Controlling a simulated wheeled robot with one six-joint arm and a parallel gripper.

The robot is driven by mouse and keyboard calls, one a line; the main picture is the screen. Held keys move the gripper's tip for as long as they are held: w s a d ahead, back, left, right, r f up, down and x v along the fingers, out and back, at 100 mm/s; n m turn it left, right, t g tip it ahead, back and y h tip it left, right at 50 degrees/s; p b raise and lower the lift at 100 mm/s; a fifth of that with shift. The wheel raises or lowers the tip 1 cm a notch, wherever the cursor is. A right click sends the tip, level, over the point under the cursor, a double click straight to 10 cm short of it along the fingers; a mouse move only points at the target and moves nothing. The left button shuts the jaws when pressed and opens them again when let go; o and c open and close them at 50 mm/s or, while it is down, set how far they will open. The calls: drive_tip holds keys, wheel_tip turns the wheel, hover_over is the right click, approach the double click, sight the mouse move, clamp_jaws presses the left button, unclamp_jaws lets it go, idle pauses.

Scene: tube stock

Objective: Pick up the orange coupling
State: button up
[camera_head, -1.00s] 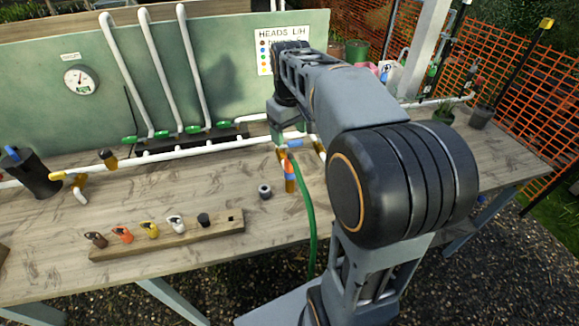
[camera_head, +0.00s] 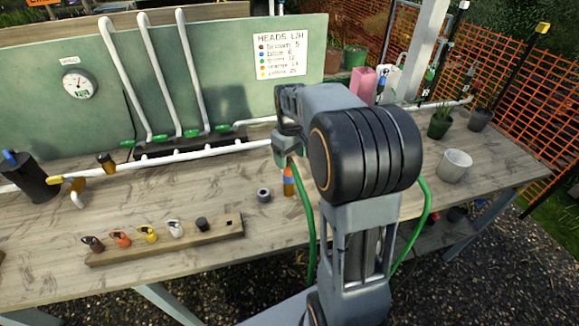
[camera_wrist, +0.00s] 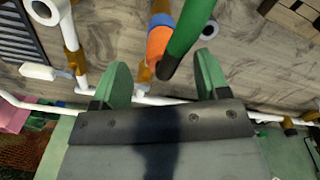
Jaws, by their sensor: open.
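The orange coupling (camera_head: 121,239) sits on a wooden rack (camera_head: 165,243) at the front left of the bench, between a brown piece and a yellow one. My gripper (camera_head: 284,158) is well to the right of it and farther back, over the bench near the white pipe. In the wrist view my gripper's green fingers (camera_wrist: 162,66) are spread apart with nothing held between them. An orange cylinder with a blue band (camera_wrist: 160,42) shows beyond the fingertips, partly covered by a green hose. The orange coupling cannot be made out in the wrist view.
The orange-and-blue cylinder (camera_head: 288,181) stands upright near my gripper, with a grey ring (camera_head: 264,195) to its left. White pipes (camera_head: 200,152) run along the back before a green board (camera_head: 235,80). A black container (camera_head: 30,176) stands at left. Bench around the rack is fairly clear.

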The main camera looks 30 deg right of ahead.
drive_tip(key=shift+w+a+f, duration=0.1)
drive_tip(key=shift+a+f, duration=0.05)
drive_tip(key=shift+f, duration=1.85)
drive_tip(key=shift+c, duration=0.4)
drive_tip(key=c, duration=1)
drive_tip(key=shift+o, duration=0.2)
drive_tip(key=shift+r, duration=0.15)
drive_tip(key=shift+r, duration=0.65)
drive_tip(key=s+a+r+b, duration=0.1)
drive_tip(key=s+r+b, duration=0.1)
drive_tip(key=s+r, duration=0.9)
drive_tip(key=s, duration=0.3)
drive_tip(key=shift+r, duration=0.25)
drive_tip(key=shift+a+r, duration=0.1)
drive_tip(key=shift+r, duration=0.05)
drive_tip(key=shift+r+p, duration=2.2)
drive_tip(key=shift+r, duration=0.15)
